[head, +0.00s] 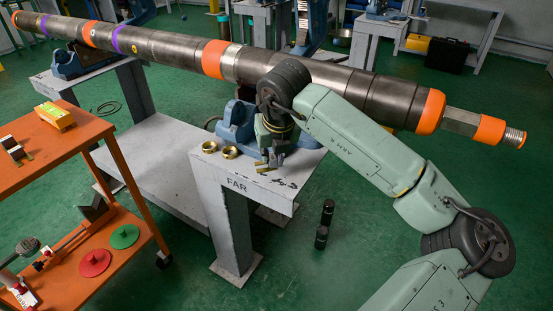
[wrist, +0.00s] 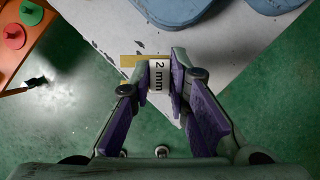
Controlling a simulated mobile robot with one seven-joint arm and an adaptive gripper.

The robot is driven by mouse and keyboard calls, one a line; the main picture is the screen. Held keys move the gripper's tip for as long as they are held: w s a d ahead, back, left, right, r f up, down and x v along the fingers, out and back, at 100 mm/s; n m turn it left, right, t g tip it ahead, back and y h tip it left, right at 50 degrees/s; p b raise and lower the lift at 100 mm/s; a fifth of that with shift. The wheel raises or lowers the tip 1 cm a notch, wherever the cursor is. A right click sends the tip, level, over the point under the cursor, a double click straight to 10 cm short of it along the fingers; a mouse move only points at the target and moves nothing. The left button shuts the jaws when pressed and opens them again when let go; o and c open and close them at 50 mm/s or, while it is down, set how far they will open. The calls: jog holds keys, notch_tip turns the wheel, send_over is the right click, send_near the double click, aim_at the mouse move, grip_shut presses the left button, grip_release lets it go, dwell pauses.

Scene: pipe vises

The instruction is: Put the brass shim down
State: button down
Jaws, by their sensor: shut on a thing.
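The brass shim (wrist: 129,61) is between the fingers of my gripper (wrist: 160,75) in the wrist view, with a white label reading "2 mm". The purple finger pads are closed on it. In the head view my gripper (head: 272,158) points down over the grey stand marked FAR (head: 236,185), and a bit of the brass shim (head: 263,169) shows just left of the fingertips. The shim is at or just above the stand top; I cannot tell whether it touches. Part of it is hidden by the fingers.
Two brass rings (head: 220,150) lie on the stand, left of my gripper. A blue vise (head: 236,124) stands behind, under the long pipe (head: 180,52). An orange cart (head: 75,150) is at left.

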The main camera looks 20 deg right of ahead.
aim_at(277, 175)
jog(key=shift+w+d, duration=0.2)
jog(key=shift+d, duration=0.15)
jog(key=f, duration=0.2)
jog(key=f+p, duration=0.1)
jog(key=shift+w+d+f, duration=0.1)
jog(key=shift+w+d, duration=0.05)
jog(key=shift+d, duration=0.1)
jog(key=shift+f, duration=0.2)
jog(key=shift+f+b, duration=0.25)
jog(key=shift+b, duration=0.05)
jog(key=c, duration=1.5)
grip_release()
jog(key=shift+c, duration=0.2)
jog(key=shift+r, duration=0.15)
